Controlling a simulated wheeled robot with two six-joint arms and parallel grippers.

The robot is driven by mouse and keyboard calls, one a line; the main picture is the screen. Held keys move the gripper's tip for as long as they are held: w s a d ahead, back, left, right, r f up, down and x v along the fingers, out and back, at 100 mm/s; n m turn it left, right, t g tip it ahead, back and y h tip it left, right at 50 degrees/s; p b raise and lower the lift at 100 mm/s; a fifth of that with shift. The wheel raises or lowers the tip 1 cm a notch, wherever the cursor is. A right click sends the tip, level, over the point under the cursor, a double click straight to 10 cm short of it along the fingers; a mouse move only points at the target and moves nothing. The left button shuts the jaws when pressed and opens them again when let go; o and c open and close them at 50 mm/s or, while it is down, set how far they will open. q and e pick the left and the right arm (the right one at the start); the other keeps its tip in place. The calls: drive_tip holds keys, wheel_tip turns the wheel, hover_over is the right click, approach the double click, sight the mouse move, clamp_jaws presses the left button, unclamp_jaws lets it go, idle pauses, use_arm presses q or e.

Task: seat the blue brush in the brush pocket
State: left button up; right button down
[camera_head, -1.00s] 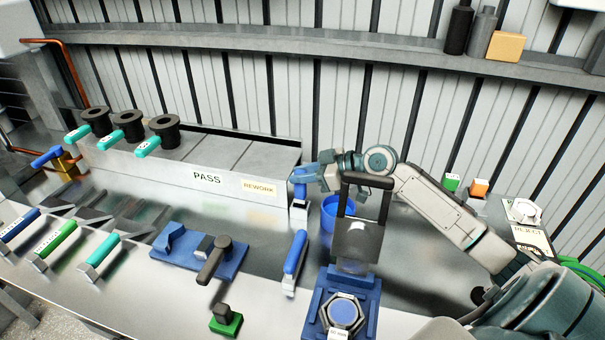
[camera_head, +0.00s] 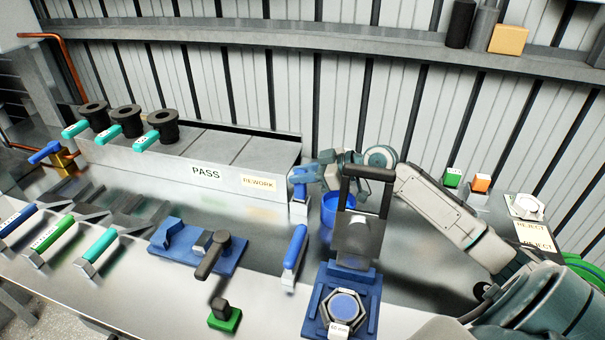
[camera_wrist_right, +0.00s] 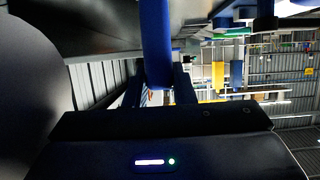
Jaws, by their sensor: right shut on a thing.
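My right gripper (camera_head: 309,181) reaches in from the right, behind the black-handled fixture. It is shut on the blue brush (camera_head: 298,174), beside the right end of the grey PASS/REWORK bench. In the right wrist view the blue brush (camera_wrist_right: 156,45) stands upright between the dark fingers. Below the brush in the head view is a pale upright block (camera_head: 299,208); I cannot tell whether it is part of the brush or a separate holder. I cannot clearly make out the brush pocket. My left gripper is not in view.
A blue bucket (camera_head: 328,207) stands just right of the pale block. The black-handled fixture (camera_head: 368,174) rises in front of my right wrist. A blue-handled tool (camera_head: 295,248) lies nearer. The grey bench (camera_head: 225,178) is at the left.

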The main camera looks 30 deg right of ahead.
drive_tip(key=shift+f, duration=0.15)
drive_tip(key=c, duration=0.6)
unclamp_jaws()
